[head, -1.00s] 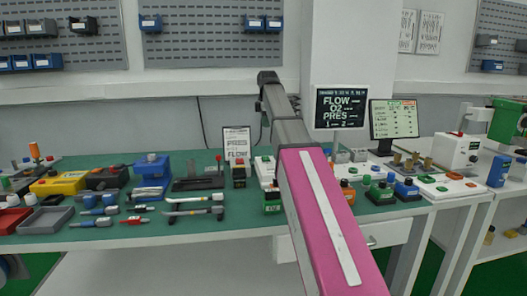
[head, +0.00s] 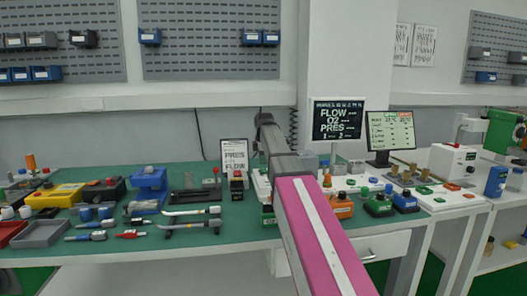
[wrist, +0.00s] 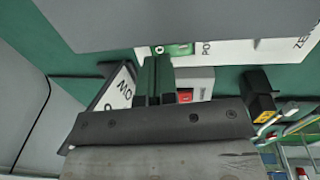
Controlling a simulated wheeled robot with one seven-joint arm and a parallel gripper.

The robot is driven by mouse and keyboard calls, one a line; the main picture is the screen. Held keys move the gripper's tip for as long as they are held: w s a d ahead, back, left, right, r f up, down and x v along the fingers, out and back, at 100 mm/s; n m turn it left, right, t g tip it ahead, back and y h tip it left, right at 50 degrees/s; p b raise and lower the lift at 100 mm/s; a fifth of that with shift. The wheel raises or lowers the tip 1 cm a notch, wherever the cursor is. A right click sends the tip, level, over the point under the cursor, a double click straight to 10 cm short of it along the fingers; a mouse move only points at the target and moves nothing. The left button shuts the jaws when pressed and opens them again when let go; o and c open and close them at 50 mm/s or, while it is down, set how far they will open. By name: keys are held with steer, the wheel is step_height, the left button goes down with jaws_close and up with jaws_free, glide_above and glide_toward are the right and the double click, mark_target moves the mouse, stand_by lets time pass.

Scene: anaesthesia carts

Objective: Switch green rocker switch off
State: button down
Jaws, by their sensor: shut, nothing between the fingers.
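A green rocker switch (wrist: 175,49) sits on a white panel (wrist: 240,50) with partly cut-off lettering, at the top of the wrist view. My gripper (wrist: 153,62) is shut and empty, with its dark fingertips just beside the switch's left part in that view. I cannot tell whether they touch it. The fingers and a grey overhang at the top hide parts of the panel. In the head view, my arm covers the gripper and most of the white unit (head: 260,186); the switch cannot be made out there.
A grey box with a red button (wrist: 185,96) stands close to the fingers, with a black-and-yellow block (wrist: 258,95) to its right. A lettered sign (head: 234,155) stands left of my arm. An orange box (head: 340,208) and several button boxes stand to its right.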

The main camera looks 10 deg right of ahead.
mark_target(264, 172)
steer(key=shift+w+f, duration=0.1)
steer(key=shift+f, duration=1)
steer(key=shift+f, duration=0.15)
steer(key=shift+s+r, duration=0.2)
steer(key=shift+s, duration=0.55)
steer(key=shift+r, duration=0.5)
step_height(264, 172, up, 13)
steer(key=s, duration=0.1)
steer(key=shift+s, duration=0.3)
